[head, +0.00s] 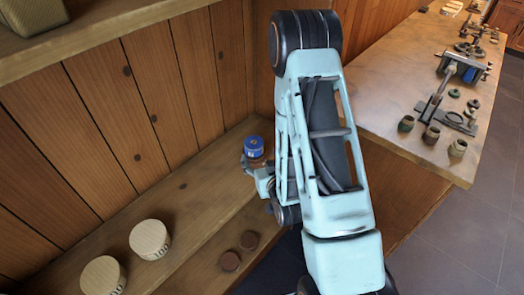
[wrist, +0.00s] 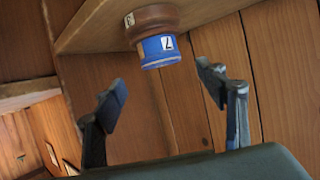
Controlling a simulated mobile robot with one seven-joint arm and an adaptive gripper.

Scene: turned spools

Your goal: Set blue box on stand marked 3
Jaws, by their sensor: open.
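The blue box (head: 254,146) is a short round one with a white label reading 7 in the wrist view (wrist: 156,50). It sits on a brown turned stand (wrist: 150,18), whose white label looks like a 3. The picture from the wrist is turned over, so the shelf is at the top and the box points down. My gripper (wrist: 162,82) is open and empty, its fingertips apart from the box on either side and short of it. In the head view my gripper (head: 260,176) is beside the stand, partly hidden by my arm.
A plank wall is close behind. A workbench (head: 385,85) with tools and small pots is at the right.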

